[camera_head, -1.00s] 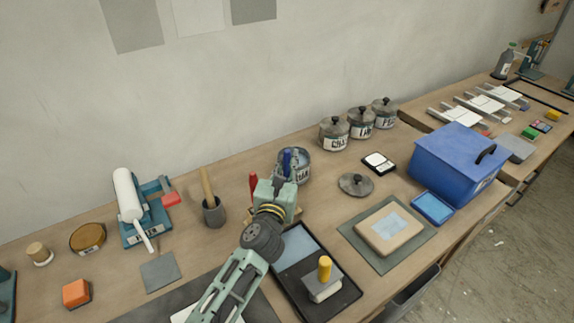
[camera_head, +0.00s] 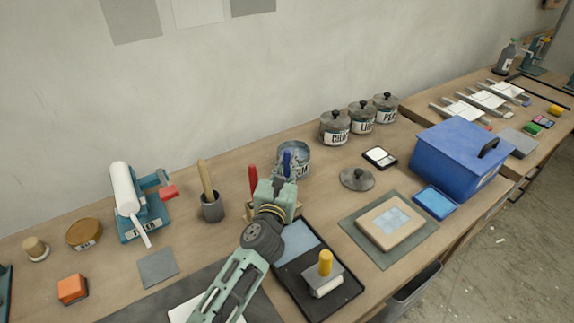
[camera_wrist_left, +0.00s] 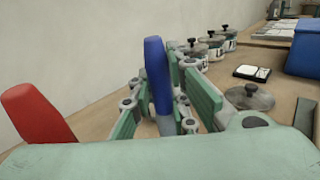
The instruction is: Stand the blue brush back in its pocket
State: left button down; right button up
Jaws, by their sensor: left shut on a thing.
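The blue brush (camera_head: 287,161) stands upright between the fingers of my left gripper (camera_head: 282,182). In the left wrist view, the blue handle (camera_wrist_left: 157,75) shows between the green finger pads, and my left gripper (camera_wrist_left: 166,105) is shut on it. The red-handled brush (camera_head: 253,180) stands just left of my gripper; it also shows in the left wrist view (camera_wrist_left: 35,112), leaning a little. A wooden holder (camera_head: 249,214) shows partly under the red brush. Its pockets and the blue brush's lower end are hidden behind my gripper. My right gripper is not in view.
An open jar (camera_head: 294,160) stands right behind my left gripper. A black tray (camera_head: 345,292) with a yellow-handled block (camera_head: 325,272) lies in front. A grey mortar with a pestle (camera_head: 211,207) stands to the left. Lidded jars (camera_head: 334,128) and a blue box (camera_head: 455,165) are to the right.

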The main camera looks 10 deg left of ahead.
aim_at(287, 152)
pick_arm(q)
jog(key=c, duration=1.6)
grip_release()
jog(key=shift+o, duration=0.4)
jog(key=o, duration=0.4)
jog(key=shift+r+p, duration=1.05)
jog(key=shift+p, duration=0.15)
jog(key=shift+r+p, duration=2.95)
jog(key=shift+p, duration=0.25)
